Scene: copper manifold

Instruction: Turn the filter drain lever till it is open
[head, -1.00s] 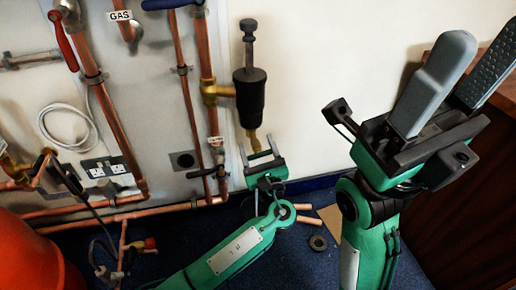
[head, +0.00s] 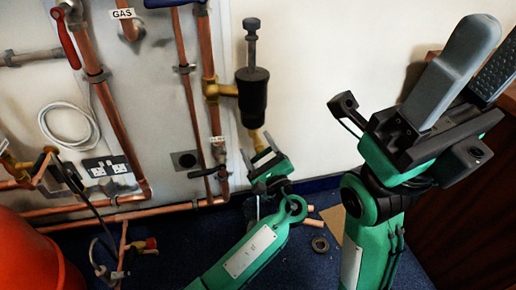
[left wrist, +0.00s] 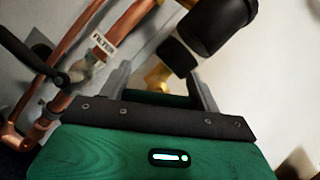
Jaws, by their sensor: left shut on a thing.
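The filter (head: 251,95), a black cylinder on the wall, has a brass drain fitting (head: 257,138) at its lower end. My left gripper (head: 258,153) reaches up from below, its fingers on either side of the brass and tilted in the head view. In the left wrist view brass (left wrist: 158,77) and a black block (left wrist: 178,57) show between the fingers (left wrist: 160,88). It is shut on the drain lever, which is mostly hidden by the fingers and palm. My right gripper (head: 496,45) is open and empty at the right, away from the wall.
Copper pipes (head: 181,90) run on the panel left of the filter. A black handle (left wrist: 30,60) sticks out beside the pipe with the FILTER label (left wrist: 103,43). An orange object (head: 35,265) is at lower left, a dark wooden cabinet (head: 460,190) at right. Small pieces lie on the blue floor.

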